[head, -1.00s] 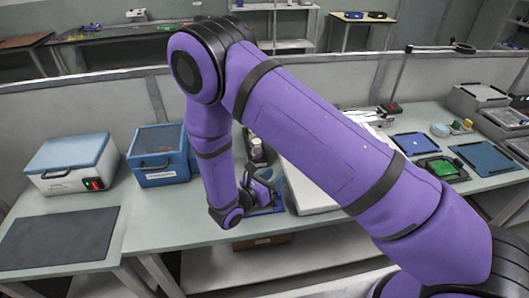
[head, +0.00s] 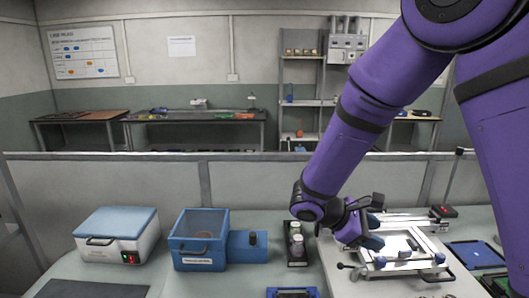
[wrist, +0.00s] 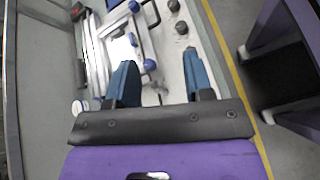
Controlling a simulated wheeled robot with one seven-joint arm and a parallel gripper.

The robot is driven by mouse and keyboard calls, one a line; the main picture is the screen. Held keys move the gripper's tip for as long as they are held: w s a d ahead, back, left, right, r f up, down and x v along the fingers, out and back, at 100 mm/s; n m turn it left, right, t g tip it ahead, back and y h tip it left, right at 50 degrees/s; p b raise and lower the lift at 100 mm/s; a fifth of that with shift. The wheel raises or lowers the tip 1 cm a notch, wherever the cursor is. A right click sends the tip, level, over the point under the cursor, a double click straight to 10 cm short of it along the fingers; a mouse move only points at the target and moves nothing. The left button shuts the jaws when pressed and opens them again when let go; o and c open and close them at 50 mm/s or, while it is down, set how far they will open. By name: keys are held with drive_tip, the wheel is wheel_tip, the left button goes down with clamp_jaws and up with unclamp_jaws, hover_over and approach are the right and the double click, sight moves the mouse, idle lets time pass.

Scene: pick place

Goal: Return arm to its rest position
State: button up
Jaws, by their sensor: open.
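My gripper (head: 374,230) is at the end of the purple arm, raised in front of the white framed fixture (head: 408,262) at the right of the bench. In the wrist view its two blue fingers (wrist: 160,85) are apart, with nothing between them. The white fixture with blue knobs also shows in the wrist view (wrist: 98,55), beyond the fingers. From the head view I cannot tell how high the gripper is above the fixture.
A blue open-topped box (head: 198,262), a white box with a blue lid (head: 112,250) and a dark tray with small bottles (head: 297,262) stand left of the gripper. A low grey partition (head: 150,180) runs behind the bench. The floor shows beside the bench (wrist: 238,100).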

drive_tip(key=s+d+r+m+t+y, duration=0.2)
drive_tip(key=s+r+m+y, duration=0.4)
drive_tip(key=s+r, duration=0.3)
drive_tip(key=s+d+r+m+t+y, duration=0.3)
drive_tip(key=s+r+m+y, duration=0.3)
drive_tip(key=s+r+m, duration=0.2)
drive_tip(key=s+r, duration=0.2)
drive_tip(key=s, duration=0.1)
drive_tip(key=shift+s+d+t, duration=0.2)
drive_tip(key=shift+d+t, duration=0.1)
